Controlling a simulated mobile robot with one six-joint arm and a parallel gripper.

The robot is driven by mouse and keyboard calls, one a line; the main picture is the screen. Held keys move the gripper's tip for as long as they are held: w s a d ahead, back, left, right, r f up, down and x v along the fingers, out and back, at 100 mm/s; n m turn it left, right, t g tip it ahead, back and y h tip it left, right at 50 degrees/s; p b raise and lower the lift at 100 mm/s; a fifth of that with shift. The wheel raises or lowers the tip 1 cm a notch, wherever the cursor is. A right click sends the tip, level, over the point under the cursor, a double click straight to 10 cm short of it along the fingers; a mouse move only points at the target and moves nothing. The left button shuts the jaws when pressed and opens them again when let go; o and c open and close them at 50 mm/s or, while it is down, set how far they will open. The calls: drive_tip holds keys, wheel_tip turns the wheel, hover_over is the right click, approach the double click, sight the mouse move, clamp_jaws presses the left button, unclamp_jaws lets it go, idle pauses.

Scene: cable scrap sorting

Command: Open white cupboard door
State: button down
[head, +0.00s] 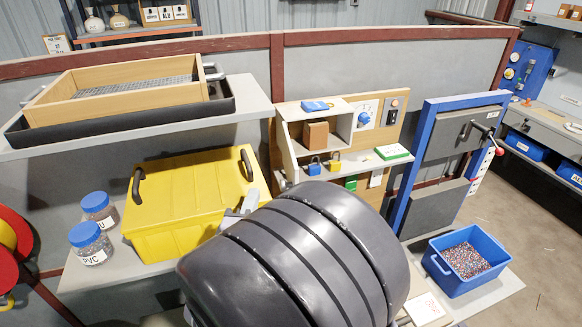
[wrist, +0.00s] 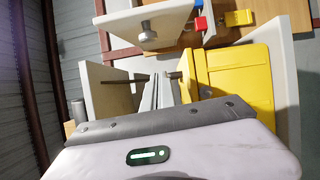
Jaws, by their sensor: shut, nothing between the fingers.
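The white cupboard (head: 345,121) stands on the workbench in the head view, its front uncovered and a brown box (head: 315,134) inside. A white panel (head: 288,153), seemingly its door, stands swung out at the cupboard's left side. In the wrist view a white panel (wrist: 118,27) with a small metal handle (wrist: 148,31) shows at the top, likely the same door. My gripper (wrist: 156,90) is shut and empty, below that panel in the picture and apart from it. In the head view my dark arm hides most of the gripper.
A yellow crate (head: 190,205) is close beside my gripper. Blue (head: 314,165) and yellow (head: 335,161) padlocks sit below the cupboard. A wooden tray (head: 110,103) is on the left shelf. A blue-framed door rig (head: 407,180) and blue bin (head: 440,272) stand right.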

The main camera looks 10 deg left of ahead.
drive_tip(key=w+d, duration=0.1)
drive_tip(key=d, duration=0.1)
drive_tip(key=w+d, duration=0.1)
drive_tip(key=shift+w+d+r, duration=0.1)
drive_tip(key=shift+w+d, duration=0.1)
drive_tip(key=shift+d, duration=0.15)
